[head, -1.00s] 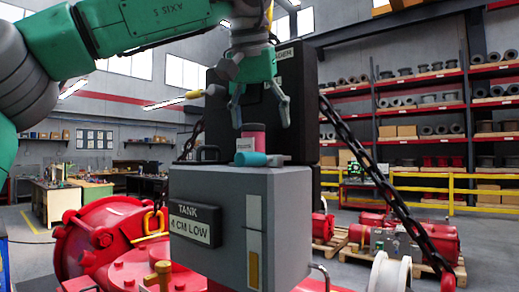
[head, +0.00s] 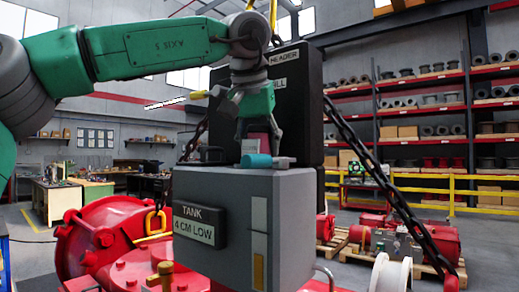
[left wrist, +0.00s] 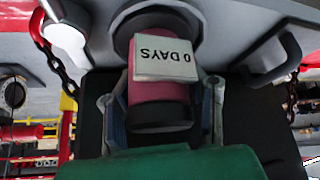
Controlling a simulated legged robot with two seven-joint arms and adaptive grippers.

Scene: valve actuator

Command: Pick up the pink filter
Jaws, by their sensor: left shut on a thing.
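The pink filter (left wrist: 158,92) is a pink cylinder with a dark end cap and a white label reading "0 DAYS" in the left wrist view. It stands upright on top of the grey tank box (head: 230,185), and it shows partly in the head view (head: 255,144), largely behind the fingers. My left gripper (head: 260,142) has come down over it from above, with one finger on each side, shut on it. In the left wrist view the fingers (left wrist: 161,110) flank the filter. The filter's base still meets a round dark seat on the box. My right gripper is not in view.
A black header box (head: 300,80) rises behind, and a chain (head: 375,170) slants down on the right. Red machinery (head: 110,240) is at lower left.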

